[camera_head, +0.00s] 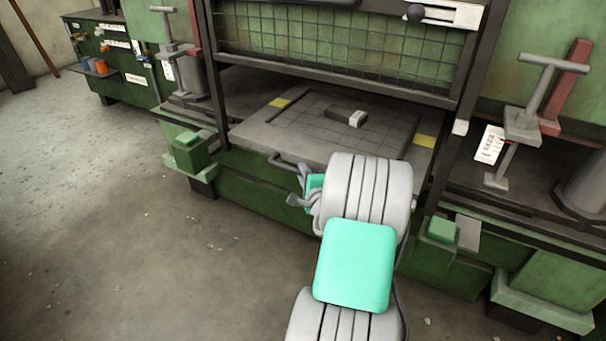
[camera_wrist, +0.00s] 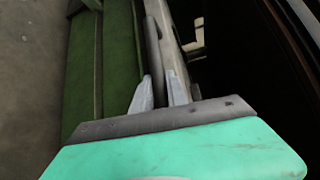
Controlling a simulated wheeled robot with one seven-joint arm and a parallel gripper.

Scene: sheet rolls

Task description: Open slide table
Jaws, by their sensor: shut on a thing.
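The slide table (camera_head: 255,130) is a grey gridded plate inside the green press, with yellow patches near its sides. A dark bar handle (camera_head: 283,160) runs along its front edge; the handle (camera_wrist: 153,50) also shows lengthwise in the wrist view. My gripper (camera_head: 301,184) is at the right part of the handle, and my arm hides the handle's right end. In the wrist view my gripper (camera_wrist: 161,90) has its two grey fingers on either side of the bar, shut on it.
A small grey block (camera_head: 356,119) lies on the table. A wire mesh guard (camera_head: 330,45) hangs above. Green button boxes (camera_head: 190,153) and (camera_head: 438,240) stand at the press's front corners. The concrete floor (camera_head: 120,230) in front and left is clear.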

